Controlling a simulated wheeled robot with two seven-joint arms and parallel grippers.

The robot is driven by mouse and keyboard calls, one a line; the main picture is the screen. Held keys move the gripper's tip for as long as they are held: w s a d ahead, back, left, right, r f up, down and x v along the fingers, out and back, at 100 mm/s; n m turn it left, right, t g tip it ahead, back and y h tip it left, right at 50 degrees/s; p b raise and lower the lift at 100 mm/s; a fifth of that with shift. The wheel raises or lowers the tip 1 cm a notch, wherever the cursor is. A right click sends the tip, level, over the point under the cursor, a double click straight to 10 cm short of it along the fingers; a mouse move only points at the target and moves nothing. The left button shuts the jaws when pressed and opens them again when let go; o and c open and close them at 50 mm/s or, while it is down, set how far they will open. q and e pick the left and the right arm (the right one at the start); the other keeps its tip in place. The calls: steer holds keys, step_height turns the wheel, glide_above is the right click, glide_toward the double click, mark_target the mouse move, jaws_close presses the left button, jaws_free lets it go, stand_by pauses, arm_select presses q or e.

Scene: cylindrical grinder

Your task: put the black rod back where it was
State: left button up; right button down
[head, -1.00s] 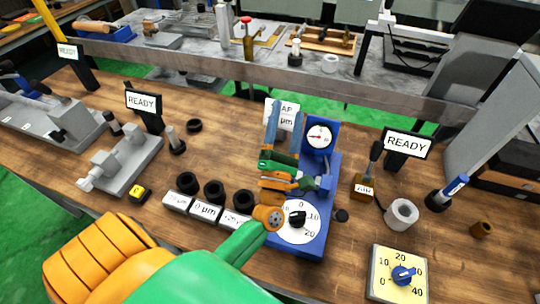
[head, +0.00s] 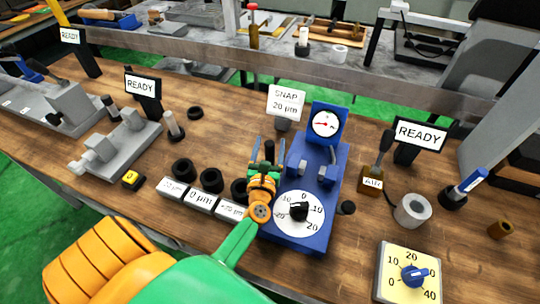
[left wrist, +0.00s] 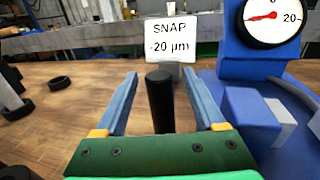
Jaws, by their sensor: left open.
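The black rod (left wrist: 160,102) stands between the two spread fingers of my left gripper (left wrist: 158,100) in the left wrist view, with a visible gap on each side. Its lower end is hidden by the gripper body. In the head view the dark rod (head: 269,151) shows between the fingers of my left gripper (head: 268,153), just left of the blue gauge device (head: 325,160). My left gripper is open. I cannot tell what the rod's foot rests on. My right gripper is not in view.
The SNAP sign (head: 285,103) stands behind the rod. Several black rings (head: 211,181) sit by labelled blocks left of my gripper. The blue device's dial (head: 299,217) is close on the right. A grey fixture (head: 120,150) stands farther left.

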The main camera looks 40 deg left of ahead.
arm_select(q)
steer(key=shift+w+a, duration=0.1)
steer(key=shift+w, duration=0.05)
steer(key=shift+r, duration=0.1)
steer(key=shift+s+r, duration=0.1)
steer(key=shift+s, duration=0.2)
steer(key=shift+c, duration=1.1)
jaws_close()
